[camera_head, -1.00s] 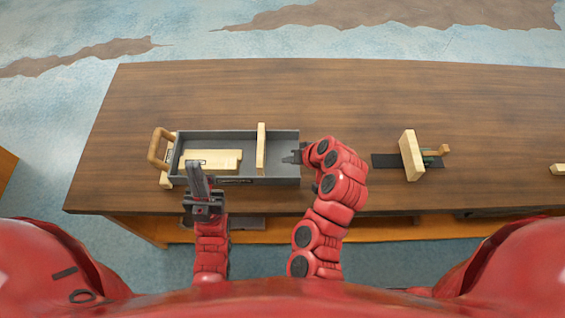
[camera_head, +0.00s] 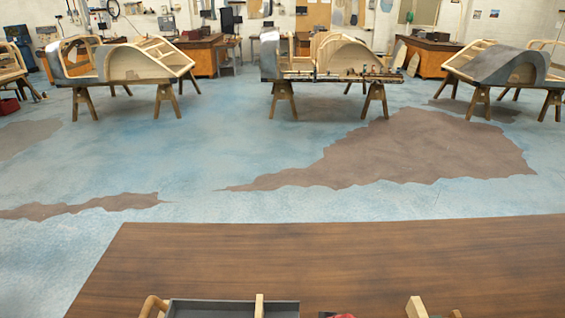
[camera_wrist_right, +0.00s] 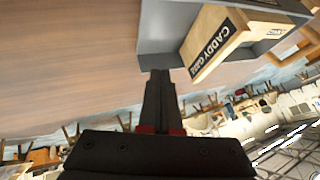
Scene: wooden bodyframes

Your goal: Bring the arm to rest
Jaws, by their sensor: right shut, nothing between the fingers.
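My right gripper (camera_wrist_right: 158,76) shows in the right wrist view. Its black fingers are together with nothing between them, close beside the grey tray (camera_wrist_right: 160,28); I cannot tell whether they touch it. A pale wooden block (camera_wrist_right: 212,40) with a "CADDY" label lies in the tray. In the head view only the far part of the grey tray (camera_head: 200,308) shows, at the bottom edge. A small red piece of my right arm shows just right of it. My left gripper is out of view.
The brown wooden table (camera_head: 320,260) is bare beyond the tray. A wooden handle (camera_head: 153,305) and an upright wooden piece (camera_head: 416,307) show at the bottom edge. Wooden bodyframes on trestles (camera_head: 325,60) stand far back, with open floor before them.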

